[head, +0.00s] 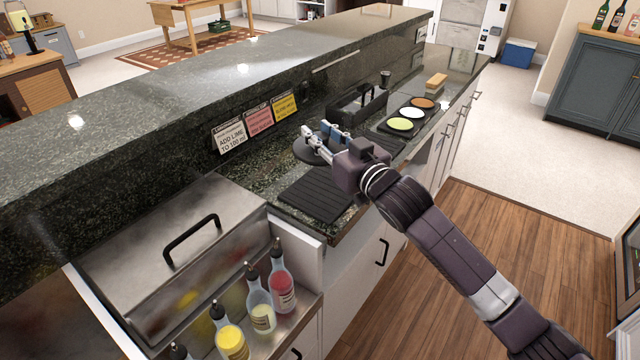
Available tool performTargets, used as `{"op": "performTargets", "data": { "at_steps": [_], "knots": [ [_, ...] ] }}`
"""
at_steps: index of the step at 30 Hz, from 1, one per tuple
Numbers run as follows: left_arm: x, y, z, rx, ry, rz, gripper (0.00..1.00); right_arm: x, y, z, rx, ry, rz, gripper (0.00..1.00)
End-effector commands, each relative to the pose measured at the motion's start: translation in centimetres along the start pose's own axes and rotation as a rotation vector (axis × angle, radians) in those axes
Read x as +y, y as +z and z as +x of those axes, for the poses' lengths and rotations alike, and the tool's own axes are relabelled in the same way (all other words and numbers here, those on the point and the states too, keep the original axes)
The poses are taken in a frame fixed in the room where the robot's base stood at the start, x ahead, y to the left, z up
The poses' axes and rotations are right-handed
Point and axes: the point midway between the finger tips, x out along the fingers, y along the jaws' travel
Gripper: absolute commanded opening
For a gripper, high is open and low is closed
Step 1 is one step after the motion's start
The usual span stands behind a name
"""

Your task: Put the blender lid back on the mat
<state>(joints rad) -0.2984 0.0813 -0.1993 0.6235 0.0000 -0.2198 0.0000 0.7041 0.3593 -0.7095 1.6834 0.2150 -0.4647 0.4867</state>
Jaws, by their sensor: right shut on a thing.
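My right gripper (318,142) reaches over the counter from the right and is shut on the blender lid (304,154), a dark grey round disc partly hidden behind the fingers. A black ribbed mat (314,199) lies on the counter just in front of the lid, near the counter's front edge, and its visible top is bare. I cannot tell whether the lid touches the counter. My left gripper is not in view.
Three signs (258,121) lean on the raised ledge behind. Farther right are a black caddy (357,109) and a tray with coloured discs (401,124). Nearer left are a steel lidded bin (170,265) and several squeeze bottles (282,290).

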Motion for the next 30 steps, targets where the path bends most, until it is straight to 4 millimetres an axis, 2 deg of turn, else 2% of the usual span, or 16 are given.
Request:
{"op": "performTargets", "data": {
  "at_steps": [1, 3, 9, 15, 22, 30],
  "knots": [
    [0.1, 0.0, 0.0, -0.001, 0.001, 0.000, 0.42, 0.0, 1.6, 0.0, -0.005, 0.000, 0.003, 0.00],
    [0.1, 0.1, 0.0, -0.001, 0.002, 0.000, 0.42, 0.0, 3.5, 0.0, -0.003, 0.000, 0.003, 0.00],
    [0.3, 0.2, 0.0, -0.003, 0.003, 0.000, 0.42, -0.1, 7.6, 0.0, -0.001, 0.000, 0.003, 0.00],
    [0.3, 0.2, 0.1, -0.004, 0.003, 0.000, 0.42, 0.0, 9.2, 0.0, 0.002, 0.000, 0.002, 0.00],
    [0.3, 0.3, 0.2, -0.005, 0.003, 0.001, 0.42, 0.0, 12.6, 0.0, 0.001, 0.000, 0.002, 0.00],
    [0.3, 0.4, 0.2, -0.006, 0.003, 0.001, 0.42, 0.0, 13.1, 0.0, 0.003, -0.001, 0.000, 0.00]
  ]
}}
